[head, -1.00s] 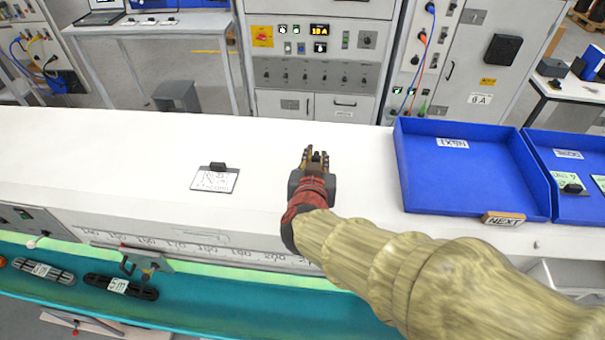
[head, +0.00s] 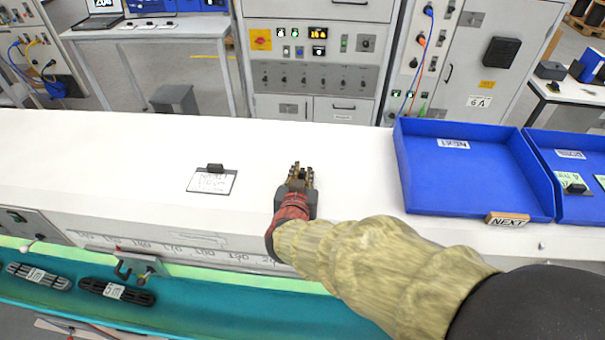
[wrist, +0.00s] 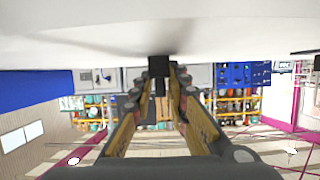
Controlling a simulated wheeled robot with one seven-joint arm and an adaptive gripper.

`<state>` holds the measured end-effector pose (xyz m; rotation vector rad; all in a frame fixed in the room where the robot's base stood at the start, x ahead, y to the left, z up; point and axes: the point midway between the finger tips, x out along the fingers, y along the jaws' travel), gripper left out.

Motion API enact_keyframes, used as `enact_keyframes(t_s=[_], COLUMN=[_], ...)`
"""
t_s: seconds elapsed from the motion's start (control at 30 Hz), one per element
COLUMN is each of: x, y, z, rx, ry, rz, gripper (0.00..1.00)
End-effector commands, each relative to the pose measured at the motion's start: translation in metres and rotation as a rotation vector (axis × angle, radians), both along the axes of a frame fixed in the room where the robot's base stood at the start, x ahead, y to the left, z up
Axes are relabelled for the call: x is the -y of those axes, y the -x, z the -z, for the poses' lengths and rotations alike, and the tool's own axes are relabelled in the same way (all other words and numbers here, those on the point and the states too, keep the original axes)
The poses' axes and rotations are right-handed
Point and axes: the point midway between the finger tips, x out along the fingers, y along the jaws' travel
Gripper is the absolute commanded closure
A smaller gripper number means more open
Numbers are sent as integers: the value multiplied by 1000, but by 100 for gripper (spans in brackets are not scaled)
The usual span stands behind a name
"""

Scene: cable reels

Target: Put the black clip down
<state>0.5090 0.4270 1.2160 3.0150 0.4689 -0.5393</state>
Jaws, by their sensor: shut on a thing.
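My gripper (head: 299,174) is over the white bench top (head: 120,145), right of a white card (head: 212,181). In the wrist view, the fingertips (wrist: 160,80) are shut on a small black clip (wrist: 159,66). The clip is close to the white surface; I cannot tell if it touches. In the head view the held clip is hard to make out between the fingers. Another black clip (head: 215,168) sits at the top edge of the card.
A second blue tray (head: 545,150) holds cards and a black clip (head: 576,188). The bench is clear between the card and the trays, apart from my arm.

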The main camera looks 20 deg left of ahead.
Motion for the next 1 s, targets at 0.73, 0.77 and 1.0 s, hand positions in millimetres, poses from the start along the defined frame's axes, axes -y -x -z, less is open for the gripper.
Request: enact_keyframes(t_s=[0.73, 0.77, 1.0], x=[0, 0, 7], y=[0, 0, 26], z=[2, 1, -12], rx=[0, 0, 1], ry=[1, 0, 0], rz=[0, 0, -3], gripper=[66, 66, 66])
